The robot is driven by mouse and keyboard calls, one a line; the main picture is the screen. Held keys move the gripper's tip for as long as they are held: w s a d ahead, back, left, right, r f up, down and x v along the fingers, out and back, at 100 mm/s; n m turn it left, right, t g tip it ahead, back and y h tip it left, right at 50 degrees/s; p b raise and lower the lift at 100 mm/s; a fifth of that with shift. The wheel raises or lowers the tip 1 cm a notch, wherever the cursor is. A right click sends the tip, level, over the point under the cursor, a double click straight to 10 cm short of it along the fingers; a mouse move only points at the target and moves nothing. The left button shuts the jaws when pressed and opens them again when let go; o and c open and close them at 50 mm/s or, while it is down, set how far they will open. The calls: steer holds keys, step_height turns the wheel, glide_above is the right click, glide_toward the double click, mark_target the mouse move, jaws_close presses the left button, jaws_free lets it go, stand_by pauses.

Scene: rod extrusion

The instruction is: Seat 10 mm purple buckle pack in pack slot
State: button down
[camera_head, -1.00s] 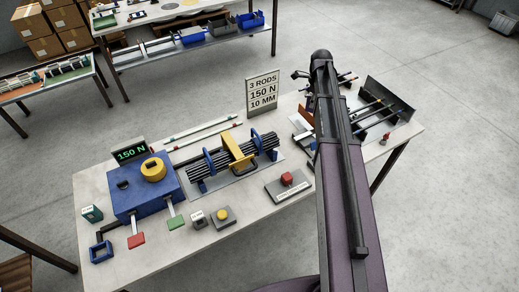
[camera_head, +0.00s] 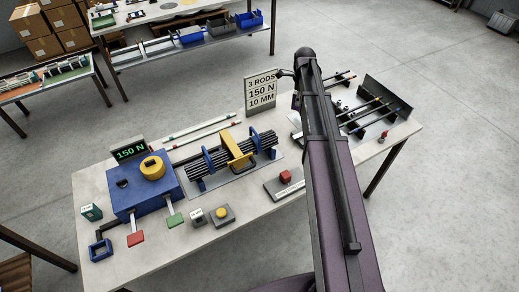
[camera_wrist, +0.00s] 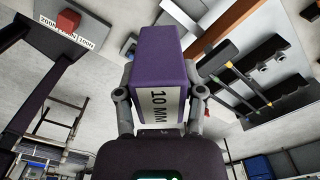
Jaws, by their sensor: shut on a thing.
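The purple buckle pack (camera_wrist: 160,58) fills the upper middle of the wrist view, with a white label reading "10 MM" on its near face. My gripper (camera_wrist: 160,98) is shut on it, one finger on each side. In the head view, my arm hides most of the gripper and pack over the right part of the bench. I cannot tell for sure which part is the pack slot; an open blue square frame (camera_head: 101,250) sits at the bench's front left corner, beside a blue machine (camera_head: 143,187).
A sign (camera_head: 261,92) reads "3 RODS 150 N 10 MM". A rod bundle (camera_head: 215,164) with a yellow clamp (camera_head: 237,148) lies in a fixture mid-bench. A red block (camera_head: 285,177) on a grey base is near the front. The display (camera_head: 130,152) reads "150 N".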

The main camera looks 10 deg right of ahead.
steer(key=shift+f, duration=0.1)
steer(key=shift+s+a+f+n+b, duration=0.35)
steer(key=shift+a+f+n+b, duration=0.25)
steer(key=shift+n, duration=0.4)
steer(key=shift+s+a+f+n+b, duration=0.3)
steer(key=shift+a+f+n+b, duration=0.35)
steer(key=shift+n, duration=0.65)
steer(key=shift+s+a+f+n+b, duration=0.3)
steer(key=shift+a+f+n+b, duration=0.35)
steer(key=shift+n, duration=0.65)
steer(key=shift+s+a+f+n+b, duration=0.3)
steer(key=shift+a+f+n+b, duration=0.35)
steer(key=shift+n, duration=0.65)
steer(key=shift+a+r, duration=0.1)
steer(key=b, duration=1.3)
glide_toward(283, 150)
steer(key=shift+f+b, duration=2.25)
steer(key=shift+b, duration=0.15)
steer(key=shift+f, duration=0.2)
